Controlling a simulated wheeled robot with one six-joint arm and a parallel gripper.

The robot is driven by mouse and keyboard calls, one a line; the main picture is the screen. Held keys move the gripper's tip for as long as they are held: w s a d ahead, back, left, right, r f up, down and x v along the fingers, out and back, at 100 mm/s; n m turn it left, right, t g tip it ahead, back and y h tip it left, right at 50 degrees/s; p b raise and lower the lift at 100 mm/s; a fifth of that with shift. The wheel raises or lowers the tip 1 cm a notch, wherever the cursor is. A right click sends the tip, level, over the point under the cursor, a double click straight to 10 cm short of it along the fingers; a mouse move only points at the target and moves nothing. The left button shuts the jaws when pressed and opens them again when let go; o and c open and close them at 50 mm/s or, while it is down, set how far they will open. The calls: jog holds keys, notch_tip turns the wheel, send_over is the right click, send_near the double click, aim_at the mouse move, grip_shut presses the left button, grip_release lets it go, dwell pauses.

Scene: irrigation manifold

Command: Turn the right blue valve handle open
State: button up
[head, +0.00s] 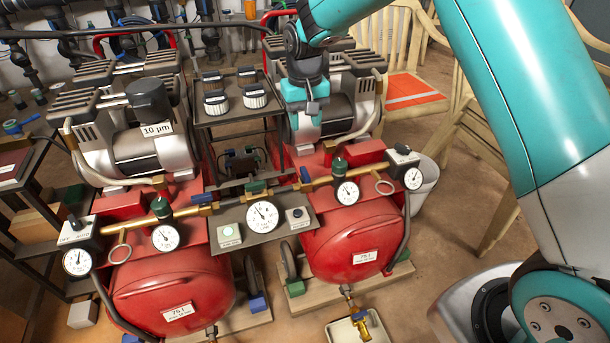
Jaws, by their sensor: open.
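The right blue valve handle (305,174) sits on the brass pipe (322,180) between the centre gauge and the right tank's gauge. It is small in view and looks turned across the pipe. A second blue handle (202,197) on the left part of the pipe lies roughly along it. My gripper (304,122) hangs from the top of the view, pointing down, in front of the right compressor motor. It is above the right blue handle and apart from it. Its jaws are open, with nothing seen between them; the fingertips are small and hard to make out.
Red tanks (172,290) (352,240) stand below the pipe. A green handle (256,187) and the centre gauge (262,215) are left of the right blue handle. Round gauges (347,192) and a black-knobbed regulator (402,150) crowd its right. Wooden chairs (480,130) stand behind at right.

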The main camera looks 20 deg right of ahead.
aim_at(305, 172)
notch_tip(305, 172, down, 16)
jog(key=b, duration=0.2)
jog(key=shift+r+b, duration=0.1)
jog(key=shift+b, duration=0.25)
grip_shut()
